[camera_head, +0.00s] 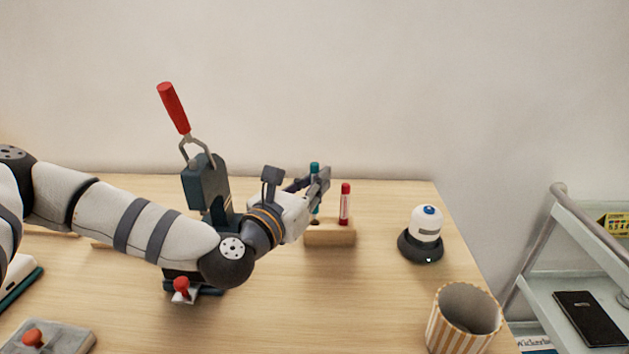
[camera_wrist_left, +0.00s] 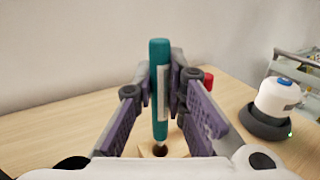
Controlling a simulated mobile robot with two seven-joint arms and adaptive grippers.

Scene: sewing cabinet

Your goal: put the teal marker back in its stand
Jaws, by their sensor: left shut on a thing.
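The teal marker (camera_head: 315,168) is upright in my left gripper (camera_head: 318,187), which is shut on it. In the left wrist view the marker (camera_wrist_left: 160,95) stands between the fingers of the gripper (camera_wrist_left: 162,88), with its lower end right at a dark hole in the stand. I cannot tell whether the tip is inside the hole or just above it. The stand (camera_head: 331,236) is a small wooden block on the table. A red marker (camera_head: 345,205) stands upright in its right part. My right gripper is not in view.
A white and black device with a blue top (camera_head: 426,228) stands right of the stand. A striped cup (camera_head: 464,325) is at the front right. A dark press with a red handle (camera_head: 173,107) stands behind my left arm. A trolley (camera_head: 565,260) is beyond the table's right edge.

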